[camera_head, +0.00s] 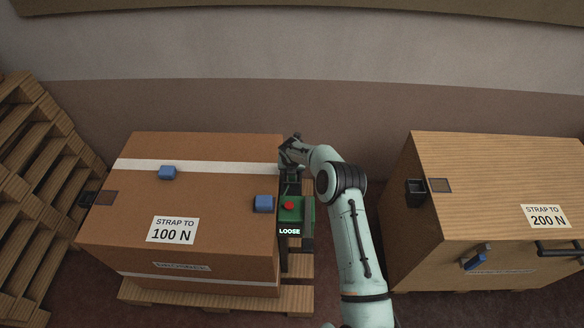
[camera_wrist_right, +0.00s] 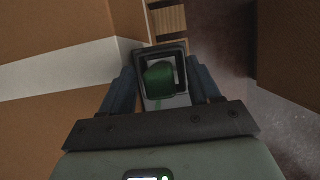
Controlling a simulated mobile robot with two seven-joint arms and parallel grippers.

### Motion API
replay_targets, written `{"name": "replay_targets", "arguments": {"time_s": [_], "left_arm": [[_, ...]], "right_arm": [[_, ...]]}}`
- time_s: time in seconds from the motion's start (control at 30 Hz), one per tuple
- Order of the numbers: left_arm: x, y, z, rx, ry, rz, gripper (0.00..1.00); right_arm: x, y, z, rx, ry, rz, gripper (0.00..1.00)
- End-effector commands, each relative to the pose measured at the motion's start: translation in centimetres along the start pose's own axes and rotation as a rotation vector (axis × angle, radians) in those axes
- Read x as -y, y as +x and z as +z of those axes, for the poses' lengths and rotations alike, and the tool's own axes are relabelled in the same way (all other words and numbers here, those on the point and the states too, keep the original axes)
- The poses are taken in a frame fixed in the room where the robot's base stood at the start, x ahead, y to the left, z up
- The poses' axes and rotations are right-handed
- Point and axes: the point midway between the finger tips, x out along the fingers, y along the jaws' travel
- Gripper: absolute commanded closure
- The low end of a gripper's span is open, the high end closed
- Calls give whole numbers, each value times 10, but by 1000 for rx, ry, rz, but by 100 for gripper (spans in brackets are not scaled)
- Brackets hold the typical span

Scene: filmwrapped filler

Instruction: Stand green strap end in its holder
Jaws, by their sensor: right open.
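The green strap end (camera_wrist_right: 158,82) shows in the right wrist view, inside the outline of a dark square holder (camera_wrist_right: 174,50) beside the carton's edge. I cannot tell how deep it sits. My right gripper (camera_wrist_right: 160,72) is open, with one finger on each side of the strap end and holder. In the head view my right gripper (camera_head: 290,163) is at the right edge of the left carton, hiding the strap end and most of the holder. My left gripper is not in view.
A second carton marked 200 N (camera_head: 490,190) stands right. Stacked pallets (camera_head: 35,190) stand left. Floor shows between the cartons.

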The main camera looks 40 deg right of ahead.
Motion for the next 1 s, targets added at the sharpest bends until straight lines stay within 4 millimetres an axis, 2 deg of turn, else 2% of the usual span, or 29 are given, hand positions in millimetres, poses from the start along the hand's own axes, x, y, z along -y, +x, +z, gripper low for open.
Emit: {"name": "replay_targets", "arguments": {"time_s": [0.17, 0.5, 0.6, 0.8, 1.0], "left_arm": [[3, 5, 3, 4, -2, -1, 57], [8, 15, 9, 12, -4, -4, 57], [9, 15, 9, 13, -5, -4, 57], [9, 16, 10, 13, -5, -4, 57], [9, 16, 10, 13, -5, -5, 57]], "right_arm": [[0, -16, 2, 3, -1, 2, 38], [0, -88, 1, 3, -1, 1, 38], [0, -104, 1, 3, 0, 1, 38], [0, -121, 1, 0, 1, 0, 38], [0, -122, 0, 0, 0, 0, 38]]}}
